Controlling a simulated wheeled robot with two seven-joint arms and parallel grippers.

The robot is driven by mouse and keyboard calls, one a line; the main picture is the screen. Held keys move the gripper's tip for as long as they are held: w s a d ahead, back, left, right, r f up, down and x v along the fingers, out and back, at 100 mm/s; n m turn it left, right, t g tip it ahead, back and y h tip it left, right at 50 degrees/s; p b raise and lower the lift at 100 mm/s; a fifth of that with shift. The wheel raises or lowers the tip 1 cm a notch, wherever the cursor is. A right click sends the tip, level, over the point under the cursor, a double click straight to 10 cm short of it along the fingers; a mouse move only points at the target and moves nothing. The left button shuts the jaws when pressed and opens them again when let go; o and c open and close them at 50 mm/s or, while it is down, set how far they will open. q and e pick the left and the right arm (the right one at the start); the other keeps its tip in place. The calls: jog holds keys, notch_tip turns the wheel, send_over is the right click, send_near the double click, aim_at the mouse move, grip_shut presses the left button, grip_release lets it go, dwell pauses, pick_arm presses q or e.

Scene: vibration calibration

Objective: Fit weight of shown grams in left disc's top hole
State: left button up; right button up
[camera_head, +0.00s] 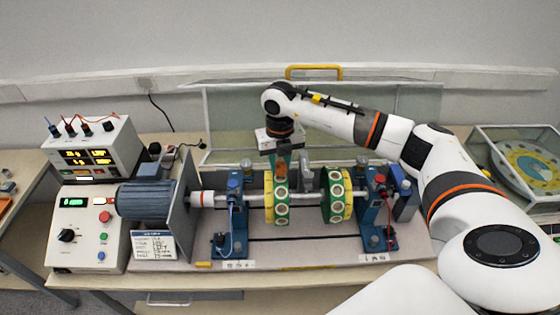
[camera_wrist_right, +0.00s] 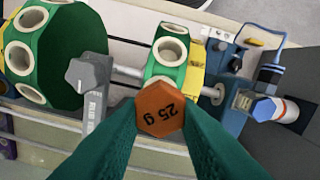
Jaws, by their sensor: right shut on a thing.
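The left disc (camera_head: 269,199), green and yellow with white-rimmed holes, sits on the shaft; it also shows in the right wrist view (camera_wrist_right: 189,78). The right disc (camera_head: 338,196) is similar and shows large at the left of the right wrist view (camera_wrist_right: 75,55). The display box (camera_head: 84,157) has lit readouts, too small to read surely. My left gripper is not in view.
A grey upright part (camera_head: 307,163) stands between the discs, close to my right gripper. Blue bearing stands (camera_head: 234,215) flank the shaft. The motor (camera_head: 145,198) and control box (camera_head: 87,230) are at left. A clear-walled case (camera_head: 520,165) stands at right.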

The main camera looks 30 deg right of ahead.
jog(key=shift+f+b, duration=0.9)
jog(key=shift+f, duration=0.2)
dwell(0.7)
jog(key=o, duration=1)
notch_tip(320, 180, up, 11)
jog(key=b, duration=0.3)
jog(key=shift+f, duration=0.15)
jog(key=shift+r, duration=0.65)
